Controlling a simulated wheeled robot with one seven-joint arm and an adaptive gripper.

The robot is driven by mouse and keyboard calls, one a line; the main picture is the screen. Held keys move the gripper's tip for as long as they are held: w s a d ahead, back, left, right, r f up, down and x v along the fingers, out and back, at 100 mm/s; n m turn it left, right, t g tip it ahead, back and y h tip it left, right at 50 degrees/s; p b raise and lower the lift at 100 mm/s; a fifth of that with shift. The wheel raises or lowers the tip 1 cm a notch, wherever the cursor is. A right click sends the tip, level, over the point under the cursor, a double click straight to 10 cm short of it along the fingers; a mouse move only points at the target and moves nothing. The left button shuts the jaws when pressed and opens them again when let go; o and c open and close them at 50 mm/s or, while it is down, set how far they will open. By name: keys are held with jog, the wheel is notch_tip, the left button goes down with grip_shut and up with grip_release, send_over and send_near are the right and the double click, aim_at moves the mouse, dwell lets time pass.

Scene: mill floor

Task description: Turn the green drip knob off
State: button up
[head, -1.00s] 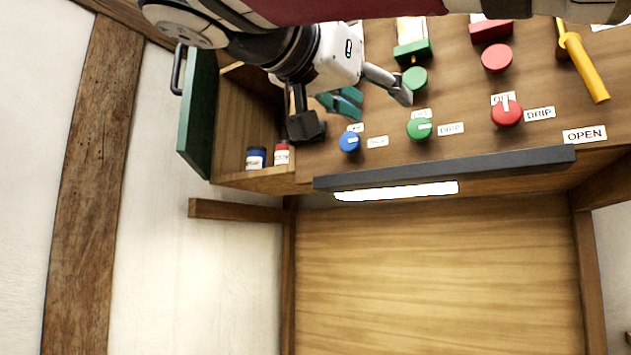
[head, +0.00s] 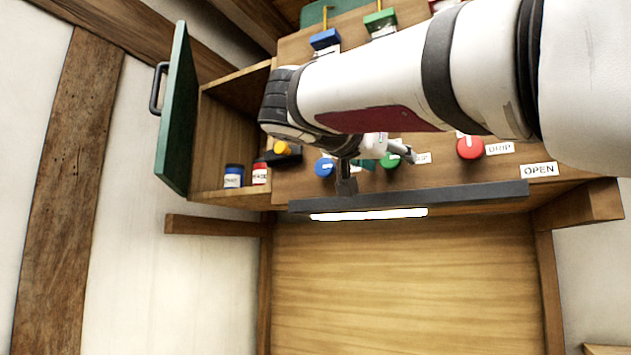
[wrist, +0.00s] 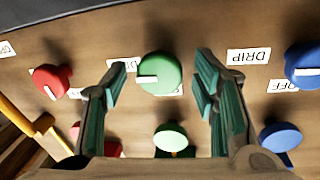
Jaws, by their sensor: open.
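The green drip knob (head: 391,160) is on the sloped wooden panel, partly hidden by my gripper (head: 378,170) in the head view. In the wrist view the green knob (wrist: 160,74) sits between the two open fingers of my gripper (wrist: 162,80), with a visible gap on each side. The fingers do not appear to touch it. Its white pointer points left in the wrist view, toward a DRIP label mostly hidden by the left finger. Another label, just below the knob there, is partly hidden.
A blue knob (head: 325,167) and a red knob (head: 470,148) flank the green one. A pale green button (wrist: 171,138) lies beside it in the wrist view. A dark bar (head: 450,195) runs along the panel's lower edge. An open green door (head: 177,120) and two jars stand left.

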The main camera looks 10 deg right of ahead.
jog(key=c, duration=1.2)
jog(key=shift+o, duration=0.2)
jog(key=shift+f+n, duration=0.1)
jog(key=shift+n, duration=0.3)
jog(key=n+b, duration=0.2)
jog(key=n, duration=0.2)
jog(key=shift+f+t, duration=0.1)
jog(key=shift+t, duration=0.2)
jog(key=n+b, duration=0.1)
jog(key=n, duration=0.3)
jog(key=shift+n+t+b, duration=0.3)
jog(key=shift+n+t, duration=0.1)
jog(key=n+t, duration=0.1)
jog(key=n, duration=0.4)
jog(key=n+y, duration=0.1)
jog(key=n, duration=0.4)
jog(key=shift+t+p, duration=0.35)
jog(key=shift+t, duration=0.05)
